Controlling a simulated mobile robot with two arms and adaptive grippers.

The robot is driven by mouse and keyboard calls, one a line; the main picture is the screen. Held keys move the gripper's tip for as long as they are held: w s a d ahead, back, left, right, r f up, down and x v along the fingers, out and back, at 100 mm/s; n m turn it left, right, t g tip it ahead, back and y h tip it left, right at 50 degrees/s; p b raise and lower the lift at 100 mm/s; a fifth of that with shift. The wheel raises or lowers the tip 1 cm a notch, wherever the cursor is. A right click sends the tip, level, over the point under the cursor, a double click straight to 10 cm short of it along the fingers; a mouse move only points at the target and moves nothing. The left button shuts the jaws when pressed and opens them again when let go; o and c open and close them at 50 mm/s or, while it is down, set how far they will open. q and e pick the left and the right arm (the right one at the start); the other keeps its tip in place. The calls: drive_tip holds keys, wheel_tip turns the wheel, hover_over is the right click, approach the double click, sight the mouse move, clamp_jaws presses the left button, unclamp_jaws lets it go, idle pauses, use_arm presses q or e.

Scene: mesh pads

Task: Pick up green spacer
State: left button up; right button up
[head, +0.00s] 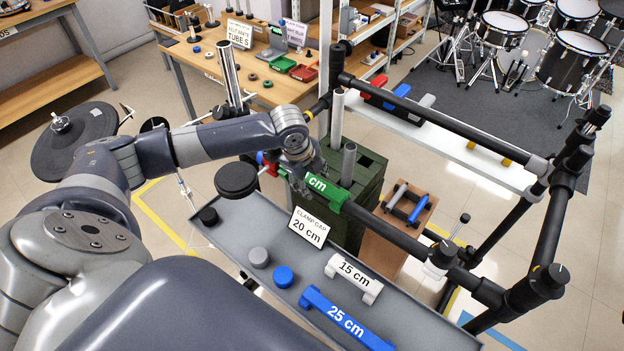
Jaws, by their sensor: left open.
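The green spacer (328,192) shows in the middle of the head view, with white "cm" lettering on it. Its left part is hidden behind my left gripper (298,176). That gripper comes in from the left and reaches down over the spacer's left end. It is open, and its fingertips are mostly hidden, so I cannot tell whether they touch the spacer. My right gripper is not in view.
A grey tray (228,232) below holds a blue 25 cm spacer (345,318), a white 15 cm spacer (354,279), round caps and a "CLAMP GAP 20 cm" sign (308,228). A black tube frame (440,118) stands right. A green crate (370,165) is behind.

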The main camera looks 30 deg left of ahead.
sight(311, 178)
use_arm(q)
clamp_jaws()
drive_tip(key=shift+r, duration=0.1)
drive_tip(key=shift+r, duration=0.2)
wheel_tip(311, 178, up, 10)
drive_tip(key=shift+w+f+b, duration=0.1)
drive_tip(key=shift+f+b, duration=0.1)
drive_tip(key=shift+b, duration=0.1)
drive_tip(key=g+p, duration=0.1)
drive_tip(key=p, duration=0.6)
drive_tip(key=w+r+g+p, duration=0.1)
drive_tip(key=g+p, duration=0.1)
drive_tip(key=p, duration=0.5)
